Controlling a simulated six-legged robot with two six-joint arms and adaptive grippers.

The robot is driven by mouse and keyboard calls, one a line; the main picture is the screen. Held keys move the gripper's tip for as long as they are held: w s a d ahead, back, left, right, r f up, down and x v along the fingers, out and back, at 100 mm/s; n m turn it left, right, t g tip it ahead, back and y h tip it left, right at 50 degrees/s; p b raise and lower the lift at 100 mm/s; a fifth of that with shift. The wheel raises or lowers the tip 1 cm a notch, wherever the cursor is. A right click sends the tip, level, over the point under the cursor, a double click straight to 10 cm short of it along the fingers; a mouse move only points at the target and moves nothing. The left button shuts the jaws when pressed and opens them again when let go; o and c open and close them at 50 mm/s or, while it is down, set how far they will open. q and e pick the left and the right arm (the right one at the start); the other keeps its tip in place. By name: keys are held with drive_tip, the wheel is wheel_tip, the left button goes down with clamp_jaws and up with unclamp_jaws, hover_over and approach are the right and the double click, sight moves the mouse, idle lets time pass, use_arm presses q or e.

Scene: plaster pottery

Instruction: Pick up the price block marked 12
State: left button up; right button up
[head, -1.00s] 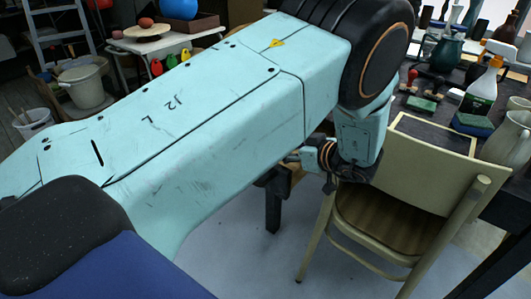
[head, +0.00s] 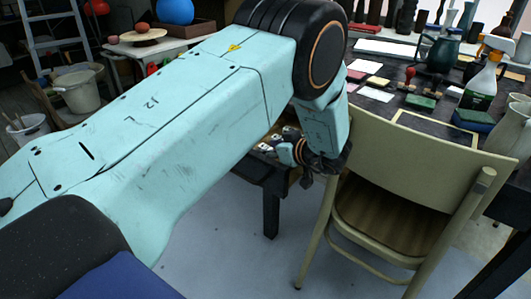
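My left gripper (head: 307,178) hangs at the end of my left arm, low beside the near edge of the dark table (head: 368,103), left of the chair. It is small and dark, and its fingers are partly lost against the wrist, so I cannot tell whether it is open or shut. Several small pale blocks (head: 266,147) lie on the table corner just left of the wrist, partly hidden by my arm. No number is readable on them, so I cannot tell which is marked 12. My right gripper is not in view.
A cream chair (head: 415,144) stands close to the right of my wrist. The table holds a spray bottle (head: 483,80), a dark green jug (head: 438,56), a green-topped block (head: 420,101) and coloured cards (head: 376,82). The grey floor (head: 225,240) in front is clear.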

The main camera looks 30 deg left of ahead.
use_arm(q)
drive_tip(key=c, duration=1)
